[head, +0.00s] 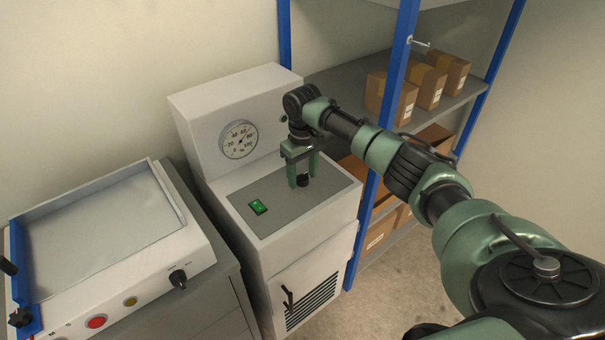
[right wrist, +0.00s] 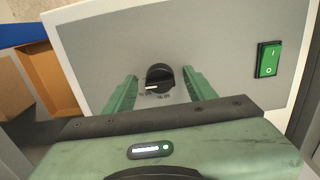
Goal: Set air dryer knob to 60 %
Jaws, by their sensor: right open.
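The air dryer (head: 335,215) is a white cabinet with a grey top panel. My right gripper (head: 303,174) points down at the knob. It is open, with one green finger on each side of the knob; I cannot tell whether they touch it. A round gauge (head: 239,139) on the upright back part has a scale up to 100. My left gripper is not in view.
A green rocker switch (head: 258,207) is on the panel left of the knob, and shows in the right wrist view (right wrist: 269,59). A blue-posted shelf (head: 384,120) with cardboard boxes (head: 428,86) stands close at right. A white machine (head: 105,260) with buttons stands at left.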

